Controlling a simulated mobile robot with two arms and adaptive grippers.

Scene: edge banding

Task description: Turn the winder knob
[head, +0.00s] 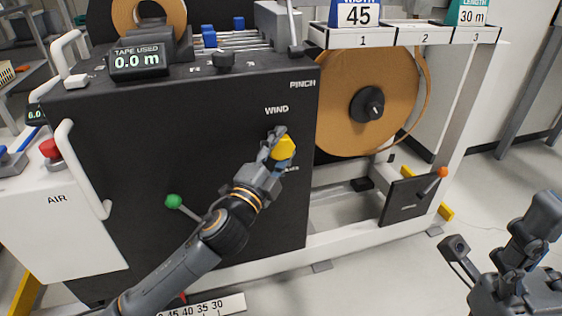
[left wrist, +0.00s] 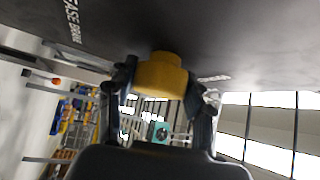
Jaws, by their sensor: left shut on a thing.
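The winder knob (head: 284,148) is yellow and sits on the dark front panel of the machine, below the word WIND. My left gripper (head: 275,146) is at the knob, with its fingers shut on it. In the left wrist view the yellow knob (left wrist: 160,76) sits between the two fingertips (left wrist: 160,90), one on each side. Part of the knob is hidden behind the fingers in the head view. My right gripper (head: 520,285) is at the lower right, away from the machine; whether its fingers are open is unclear.
A large brown tape roll (head: 340,95) hangs right of the panel. A green-tipped lever (head: 174,201) sticks out left of my left arm. An orange-tipped lever (head: 442,173) is at the lower right of the frame. A display (head: 138,59) reads 0.0 m.

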